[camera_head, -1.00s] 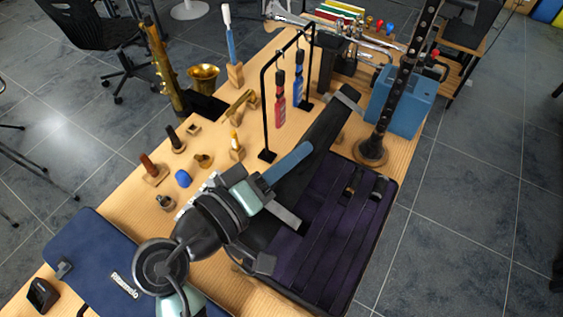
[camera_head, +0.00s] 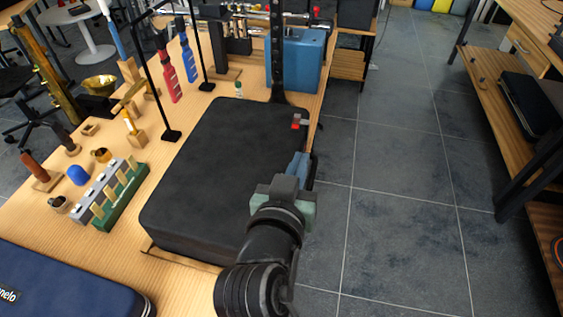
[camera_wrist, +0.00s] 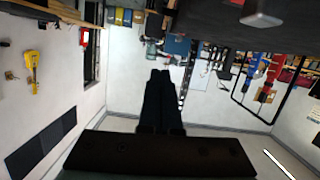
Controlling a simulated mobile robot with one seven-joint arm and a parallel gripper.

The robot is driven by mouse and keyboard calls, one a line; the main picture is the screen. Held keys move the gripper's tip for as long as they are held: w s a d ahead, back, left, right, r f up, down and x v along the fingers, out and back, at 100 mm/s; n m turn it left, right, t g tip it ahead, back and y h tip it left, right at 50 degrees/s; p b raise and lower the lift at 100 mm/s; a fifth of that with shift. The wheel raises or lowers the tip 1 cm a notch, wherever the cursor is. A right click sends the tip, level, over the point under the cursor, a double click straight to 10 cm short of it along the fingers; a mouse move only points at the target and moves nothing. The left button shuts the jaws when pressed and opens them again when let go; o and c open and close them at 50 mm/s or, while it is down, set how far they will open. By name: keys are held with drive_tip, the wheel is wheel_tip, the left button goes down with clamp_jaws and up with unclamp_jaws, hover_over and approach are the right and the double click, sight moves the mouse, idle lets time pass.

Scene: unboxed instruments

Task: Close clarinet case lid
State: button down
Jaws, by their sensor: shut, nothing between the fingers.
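The clarinet case (camera_head: 215,175) is a black box lying on the wooden table in the head view. Its lid is down over the purple interior, and the interior is hidden. I cannot tell whether it is latched. In the wrist view, part of a dark case-like surface (camera_wrist: 215,18) with a silver fitting shows at the top. My gripper (camera_wrist: 160,74) has its dark fingers together and empty in the wrist view. In the head view my gripper's hand (camera_head: 292,190) is at the case's right edge; its fingertips are hard to make out and contact is unclear.
A black upright instrument (camera_head: 277,55) and a blue box (camera_head: 304,60) stand behind the case. A black rack (camera_head: 172,134) and a green-grey holder (camera_head: 110,194) stand to its left. A navy case (camera_head: 60,285) lies front left. Open floor (camera_head: 400,200) is to the right.

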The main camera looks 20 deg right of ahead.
wheel_tip(320, 180, down, 8)
drive_tip(key=s+d+m+y+b, duration=0.1)
drive_tip(key=d+m+b, duration=0.1)
drive_tip(key=b, duration=0.3)
drive_tip(key=shift+s+f+m+t+b, duration=0.2)
drive_tip(key=shift+f+m+t+b, duration=0.1)
drive_tip(key=shift+m+b, duration=0.1)
